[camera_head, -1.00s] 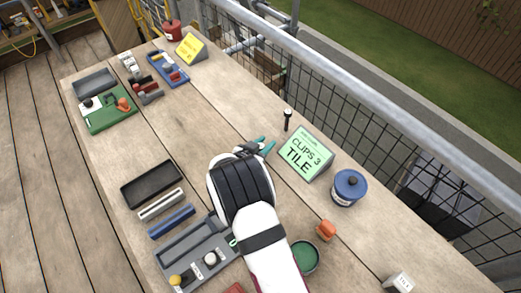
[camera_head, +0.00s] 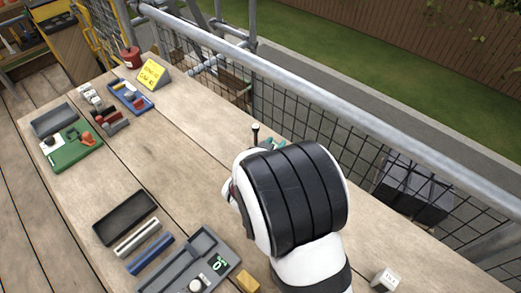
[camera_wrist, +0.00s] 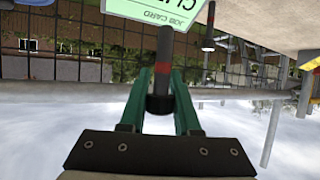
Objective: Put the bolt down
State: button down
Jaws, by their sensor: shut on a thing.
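My gripper (camera_wrist: 158,100) is shut on the bolt (camera_wrist: 163,55), a dark rod with a red band and a thicker dark end between the green fingers. The wrist view is upside down, and the bolt's far end overlaps the green job card (camera_wrist: 125,22). I cannot tell whether that end touches the bench. In the head view a finger of my gripper (camera_head: 273,143) shows past my white and black arm; the held bolt is hidden there. A second dark pin (camera_head: 255,132) stands upright just beyond the fingers; it also shows in the wrist view (camera_wrist: 208,30).
The wooden bench (camera_head: 185,150) is clear left of my gripper. A black tray (camera_head: 125,217), bars and a grey tray (camera_head: 222,262) lie nearer. A yellow card (camera_head: 151,73) stands at the far end. A metal railing (camera_head: 350,107) runs along the right side.

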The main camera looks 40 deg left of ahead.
notch_tip(320, 180, up, 6)
jog(key=d, duration=0.1)
jog(key=w+d+m+h, duration=0.2)
jog(key=d+m+h, duration=0.45)
jog(key=d, duration=0.45)
jog(key=s+d+m+g+h, duration=0.3)
jog(key=s+d+m+h, duration=0.2)
jog(key=d, duration=0.4)
jog(key=s+d+m+g+h, duration=0.3)
jog(key=s+d+m+h, duration=0.2)
jog(key=d, duration=0.4)
notch_tip(320, 180, down, 8)
jog(key=f, duration=0.1)
jog(key=shift+y, duration=0.25)
jog(key=w+f, duration=0.1)
jog(key=w, duration=0.2)
jog(key=w+f, duration=0.2)
jog(key=w, duration=0.1)
jog(key=w+f, duration=0.1)
jog(key=w, duration=0.3)
jog(key=shift+a+f, duration=0.1)
jog(key=shift+f, duration=0.3)
jog(key=shift+w+f, duration=0.65)
jog(key=shift+w, duration=0.25)
jog(key=shift+w+f, duration=0.6)
jog(key=shift+w, duration=0.25)
jog(key=shift+f, duration=0.15)
